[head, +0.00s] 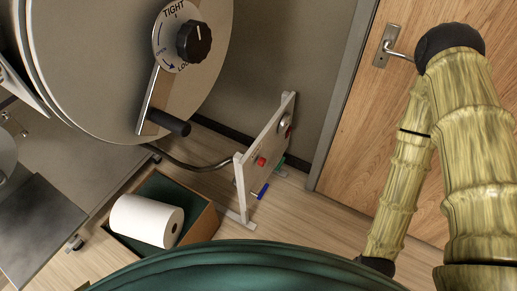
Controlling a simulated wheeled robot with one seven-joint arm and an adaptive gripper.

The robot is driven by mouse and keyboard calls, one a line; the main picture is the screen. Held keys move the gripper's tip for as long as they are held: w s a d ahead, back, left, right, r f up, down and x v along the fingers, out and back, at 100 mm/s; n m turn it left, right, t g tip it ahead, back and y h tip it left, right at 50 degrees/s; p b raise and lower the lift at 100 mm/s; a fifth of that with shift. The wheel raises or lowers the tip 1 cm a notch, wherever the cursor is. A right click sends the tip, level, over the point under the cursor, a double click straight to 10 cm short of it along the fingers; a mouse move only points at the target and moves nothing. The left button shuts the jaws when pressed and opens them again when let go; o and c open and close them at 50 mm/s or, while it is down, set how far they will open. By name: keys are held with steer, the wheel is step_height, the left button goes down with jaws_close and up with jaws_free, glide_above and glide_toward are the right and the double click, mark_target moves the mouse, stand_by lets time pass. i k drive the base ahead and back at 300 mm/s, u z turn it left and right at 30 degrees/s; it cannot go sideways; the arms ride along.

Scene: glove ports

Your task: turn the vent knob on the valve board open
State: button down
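The valve board (271,143) is a pale upright panel on feet, standing on the floor in the middle of the head view and seen at a steep slant. A red knob (261,161) sits on its nearer part. A smaller red part (289,131) and a round silvery part (284,122) show near its far edge. The labels are too small to read, so I cannot tell which one is the vent knob or how it is set. My arm crosses the right side, well apart from the board. My gripper is not visible.
A large round door with a black dial (194,41) and a lever handle (168,122) fills the upper left. A hose (190,165) runs to the board. A box (200,222) holds a white roll (147,220). A wooden door (350,130) stands right. Blue and green items lie near the board.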

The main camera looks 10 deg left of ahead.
mark_target(262, 160)
steer(key=z, duration=1.1)
steer(key=k, duration=0.65)
steer(key=u, duration=1.1)
steer(key=i, duration=0.5)
